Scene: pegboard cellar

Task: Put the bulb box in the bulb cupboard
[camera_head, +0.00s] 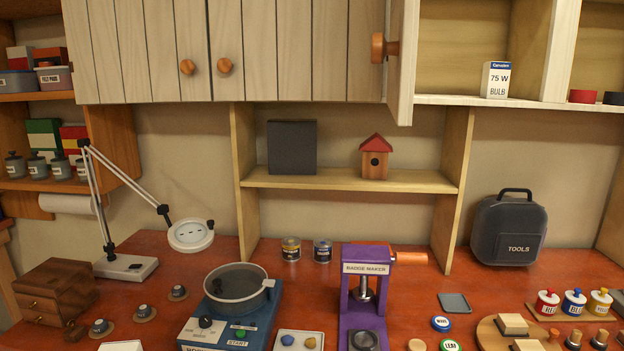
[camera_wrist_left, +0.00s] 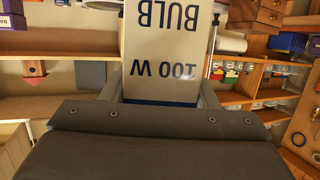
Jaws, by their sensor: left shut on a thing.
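A white bulb box (camera_wrist_left: 165,50) marked "100 W BULB", with a dark blue band, appears upside down in the left wrist view. My left gripper (camera_wrist_left: 160,88) is shut on it, with a finger on each side. Neither gripper shows in the head view. The wall cupboard (camera_head: 450,60) at the upper right stands open, its wooden door (camera_head: 402,65) swung out toward me with a round knob. Another bulb box (camera_head: 495,80), marked "75 W BULB", stands upright on the cupboard floor, right of centre. Bare cupboard floor shows left of it.
The open door's edge juts out left of the opening. A shelf (camera_head: 415,182) below holds a birdhouse (camera_head: 374,160) and a dark square box (camera_head: 291,147). A purple badge maker (camera_head: 365,300), magnifier lamp (camera_head: 190,235) and tool case (camera_head: 508,232) stand on the crowded red bench.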

